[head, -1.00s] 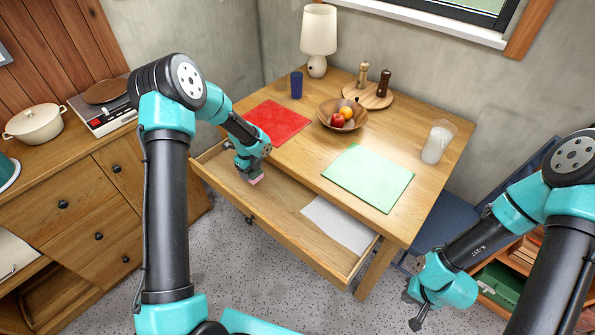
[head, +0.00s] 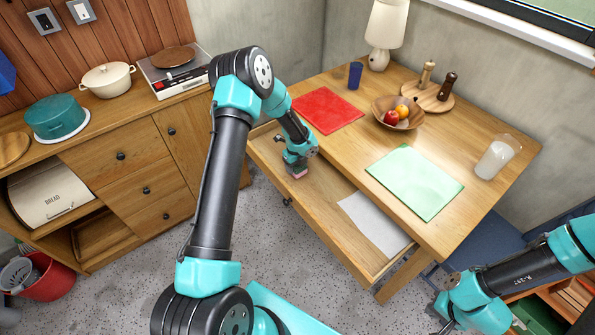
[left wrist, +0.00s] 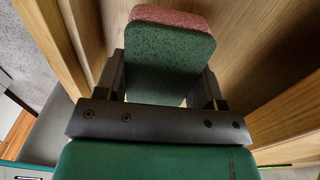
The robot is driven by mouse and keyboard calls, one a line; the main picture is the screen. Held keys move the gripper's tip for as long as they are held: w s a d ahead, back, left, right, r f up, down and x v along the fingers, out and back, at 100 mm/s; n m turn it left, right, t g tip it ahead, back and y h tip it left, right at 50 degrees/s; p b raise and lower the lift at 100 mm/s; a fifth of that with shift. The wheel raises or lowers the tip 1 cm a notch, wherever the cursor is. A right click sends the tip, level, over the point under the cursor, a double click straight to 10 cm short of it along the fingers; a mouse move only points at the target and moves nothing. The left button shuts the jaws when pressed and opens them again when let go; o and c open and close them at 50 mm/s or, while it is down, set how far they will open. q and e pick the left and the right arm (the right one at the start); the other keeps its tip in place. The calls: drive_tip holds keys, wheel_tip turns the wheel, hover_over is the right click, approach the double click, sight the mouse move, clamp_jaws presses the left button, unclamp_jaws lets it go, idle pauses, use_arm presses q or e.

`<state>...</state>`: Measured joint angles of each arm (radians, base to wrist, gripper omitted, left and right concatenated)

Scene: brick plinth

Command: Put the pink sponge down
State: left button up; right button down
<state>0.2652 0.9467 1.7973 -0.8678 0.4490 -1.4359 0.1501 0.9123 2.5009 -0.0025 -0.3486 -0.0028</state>
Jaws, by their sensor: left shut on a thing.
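The pink sponge (head: 298,175) is in my left gripper (head: 295,167), at the left end of the open drawer (head: 325,217) under the table. In the left wrist view the sponge shows a dark green face and a pink layer (left wrist: 176,16) on its far side. The left gripper's two fingers (left wrist: 168,85) are shut on it from both sides. The drawer's wooden walls surround it closely in that view. I cannot tell whether the sponge touches the drawer floor. My right gripper (head: 440,315) is at the lower right, away from the table; its fingers are unclear.
A white sheet (head: 373,224) lies in the drawer's right part; the drawer's middle is bare. On the table are a red mat (head: 327,110), a green mat (head: 414,181), a fruit bowl (head: 398,113), a blue cup (head: 355,75), a glass of milk (head: 496,158) and a lamp (head: 385,35).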

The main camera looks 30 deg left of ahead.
use_arm(q)
drive_tip(key=shift+f, duration=1.85)
drive_tip(key=shift+f, duration=0.15)
drive_tip(key=o, duration=0.9)
wheel_tip(320, 180, up, 12)
drive_tip(key=shift+r, duration=0.15)
